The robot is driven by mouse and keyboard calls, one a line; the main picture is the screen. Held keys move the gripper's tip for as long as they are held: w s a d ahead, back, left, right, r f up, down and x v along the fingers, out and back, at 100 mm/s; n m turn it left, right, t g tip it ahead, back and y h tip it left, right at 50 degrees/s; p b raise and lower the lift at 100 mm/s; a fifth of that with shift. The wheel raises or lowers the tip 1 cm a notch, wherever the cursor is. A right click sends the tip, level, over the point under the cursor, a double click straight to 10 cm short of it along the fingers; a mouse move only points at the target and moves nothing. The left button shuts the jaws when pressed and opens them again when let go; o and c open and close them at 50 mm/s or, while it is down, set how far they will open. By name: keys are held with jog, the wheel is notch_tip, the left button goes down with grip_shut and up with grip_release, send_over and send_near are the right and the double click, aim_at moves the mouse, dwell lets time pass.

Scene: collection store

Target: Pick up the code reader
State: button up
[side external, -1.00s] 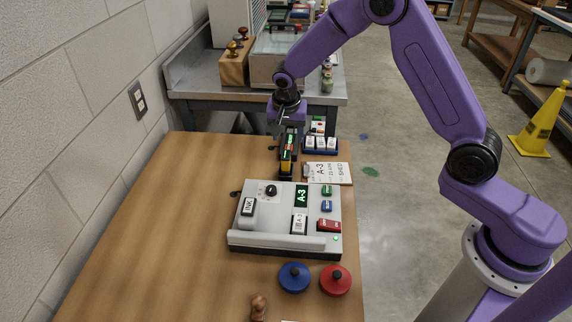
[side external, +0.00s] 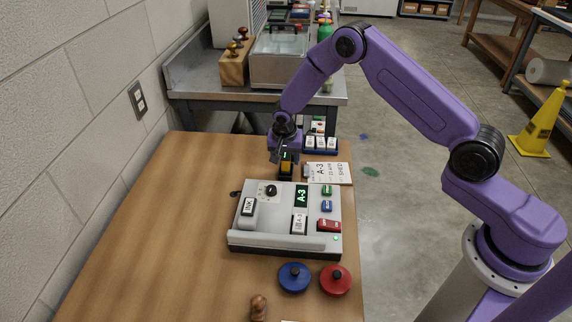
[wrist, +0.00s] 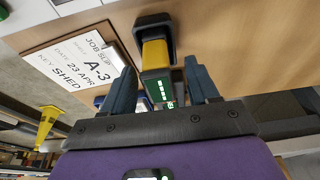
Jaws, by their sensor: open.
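The code reader (side external: 286,167), a dark upright device with a yellow section and a green-lit display, is just behind the grey console. In the wrist view the code reader (wrist: 155,54) shows its yellow part, a black end and a green-marked face. My gripper (side external: 285,158) is lowered over it from above. In the wrist view my gripper (wrist: 160,72) is open, with one blue-grey finger on each side of the reader. Gaps show on both sides, and the reader looks apart from the fingers.
The grey console (side external: 265,222) with an A-3 display stands in front. A job slip (side external: 330,172) lies right of the reader, near blue-based blocks (side external: 320,144). Blue (side external: 294,278) and red (side external: 335,281) knobbed discs lie nearer. The table's left side is clear.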

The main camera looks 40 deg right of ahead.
jog(key=shift+x, duration=1)
jog(key=c, duration=1)
jog(key=shift+c, duration=0.2)
jog(key=shift+r, duration=0.2)
jog(key=shift+r, duration=0.5)
jog(key=s+r, duration=1.1)
jog(key=s, duration=0.3)
jog(key=shift+d+r, duration=0.35)
jog(key=shift+d, duration=0.05)
